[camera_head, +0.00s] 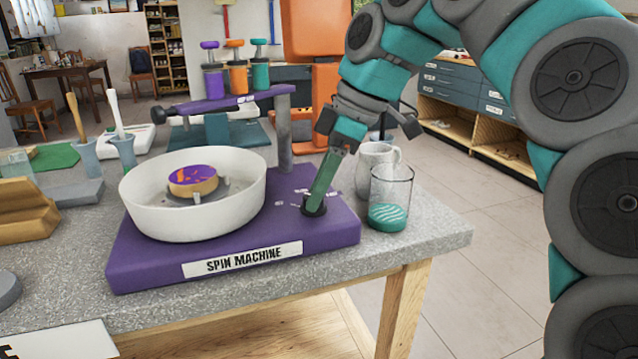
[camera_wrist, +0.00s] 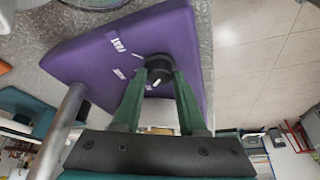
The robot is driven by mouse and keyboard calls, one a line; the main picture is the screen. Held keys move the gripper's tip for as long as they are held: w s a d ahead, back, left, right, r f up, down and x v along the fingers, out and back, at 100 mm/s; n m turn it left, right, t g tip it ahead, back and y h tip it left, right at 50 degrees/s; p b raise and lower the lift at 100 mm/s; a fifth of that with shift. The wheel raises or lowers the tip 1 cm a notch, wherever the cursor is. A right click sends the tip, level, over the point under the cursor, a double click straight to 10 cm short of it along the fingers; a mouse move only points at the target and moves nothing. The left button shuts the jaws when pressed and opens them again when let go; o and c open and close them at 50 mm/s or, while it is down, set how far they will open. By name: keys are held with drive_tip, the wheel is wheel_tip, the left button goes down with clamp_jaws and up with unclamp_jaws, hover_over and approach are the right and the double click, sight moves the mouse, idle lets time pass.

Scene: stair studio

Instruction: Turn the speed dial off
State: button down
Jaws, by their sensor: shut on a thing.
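The purple spin machine (camera_head: 150,262) sits on the speckled grey table, with its name label on the front. Its black speed dial (camera_head: 313,208) is on the right part of the top, and it also shows in the wrist view (camera_wrist: 158,67) with a white pointer mark. Printed speed labels (camera_wrist: 115,46) lie beside the dial; one appears to read "FAST". My gripper (camera_head: 318,190) points down with green fingers, shut on the dial from both sides. The fingers (camera_wrist: 158,80) reach the dial in the wrist view. The fingers partly hide the dial in the head view.
A glass with teal contents (camera_head: 390,200) and a white mug (camera_head: 372,165) stand just right of the machine. A white round pan (camera_head: 190,222) holds a purple and orange disc (camera_head: 193,180). A grey post (camera_head: 283,130) carries a purple bar (camera_head: 225,101) behind the dial.

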drive_tip(key=shift+n, duration=0.3)
drive_tip(key=shift+c, duration=2.4)
unclamp_jaws()
